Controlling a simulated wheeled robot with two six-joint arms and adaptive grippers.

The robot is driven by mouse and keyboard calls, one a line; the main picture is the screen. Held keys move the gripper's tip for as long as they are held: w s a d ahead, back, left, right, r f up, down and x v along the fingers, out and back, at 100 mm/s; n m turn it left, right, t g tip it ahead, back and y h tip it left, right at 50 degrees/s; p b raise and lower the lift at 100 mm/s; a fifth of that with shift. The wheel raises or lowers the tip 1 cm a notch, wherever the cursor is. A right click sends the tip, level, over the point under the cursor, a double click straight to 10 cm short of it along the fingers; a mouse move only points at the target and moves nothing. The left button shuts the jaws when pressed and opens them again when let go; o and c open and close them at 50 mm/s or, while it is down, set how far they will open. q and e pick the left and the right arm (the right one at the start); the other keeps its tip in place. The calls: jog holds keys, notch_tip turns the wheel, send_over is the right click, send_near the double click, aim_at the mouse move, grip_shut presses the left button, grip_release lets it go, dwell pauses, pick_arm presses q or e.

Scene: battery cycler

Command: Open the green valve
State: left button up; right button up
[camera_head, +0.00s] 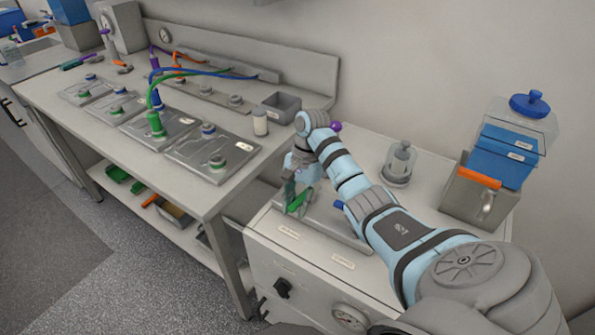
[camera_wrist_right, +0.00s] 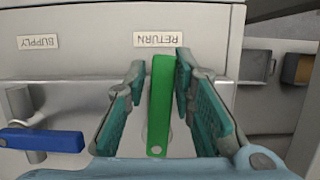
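The green valve (camera_wrist_right: 160,105) is a long flat green lever beside the RETURN label (camera_wrist_right: 158,39) in the right wrist view. It points along the gripper's fingers. My right gripper (camera_wrist_right: 159,65) is open, with one teal finger on each side of the lever. The right finger is close to the lever and a gap shows on the left; I cannot tell whether either touches. In the head view my right gripper (camera_head: 298,183) is at the cabinet's left part and partly hides the valve. My left gripper is not in view.
A blue lever (camera_wrist_right: 42,140) sits by the SUPPLY label (camera_wrist_right: 38,42), left in the wrist view. A workbench (camera_head: 130,155) with cell plates and cables is at left.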

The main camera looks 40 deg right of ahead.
jog(key=shift+s, duration=0.15)
jog(key=shift+s+d+n+p, duration=0.1)
jog(key=shift+s+n+p, duration=0.1)
jog(key=shift+n+p, duration=0.25)
jog(key=shift+f, duration=0.15)
jog(key=shift+o, duration=0.2)
jog(key=shift+s+n+g, duration=0.15)
jog(key=shift+n+g, duration=0.1)
jog(key=shift+g, duration=0.05)
jog(key=shift+d, duration=0.1)
jog(key=shift+o, duration=0.7)
jog(key=shift+s, duration=0.2)
jog(key=shift+o, duration=0.2)
